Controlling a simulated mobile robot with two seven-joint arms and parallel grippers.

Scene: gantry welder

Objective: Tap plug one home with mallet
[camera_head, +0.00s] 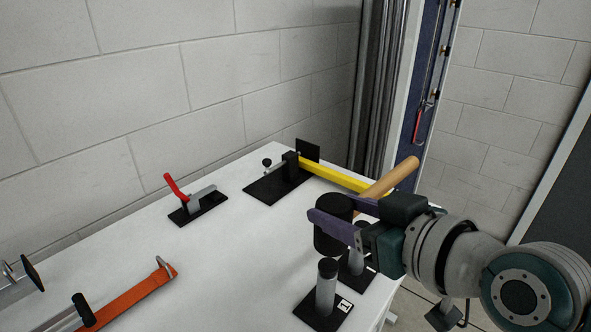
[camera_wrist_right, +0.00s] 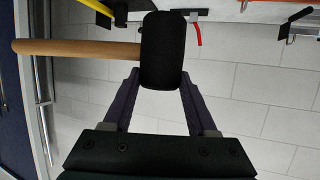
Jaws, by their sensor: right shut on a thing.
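My right gripper (camera_head: 338,211) is shut on the mallet, with its purple fingers on either side of the black mallet head (camera_head: 331,238). The wooden handle (camera_head: 396,178) points up and to the right in the head view. In the right wrist view the mallet head (camera_wrist_right: 162,48) sits between the fingertips (camera_wrist_right: 160,80) and the handle (camera_wrist_right: 75,48) runs left. Plug one, a black cap (camera_head: 327,267), tops a grey post on a black base marked 1 (camera_head: 322,311). The mallet head is just above it in the picture; the exact gap cannot be told. My left gripper is out of view.
A second post (camera_head: 355,265) stands behind, partly hidden by my gripper. A red-handled clamp (camera_head: 187,201), a black fixture with a yellow bar (camera_head: 330,176) and an orange bar clamp (camera_head: 137,296) are on the white table (camera_head: 225,262). The table's middle is clear.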

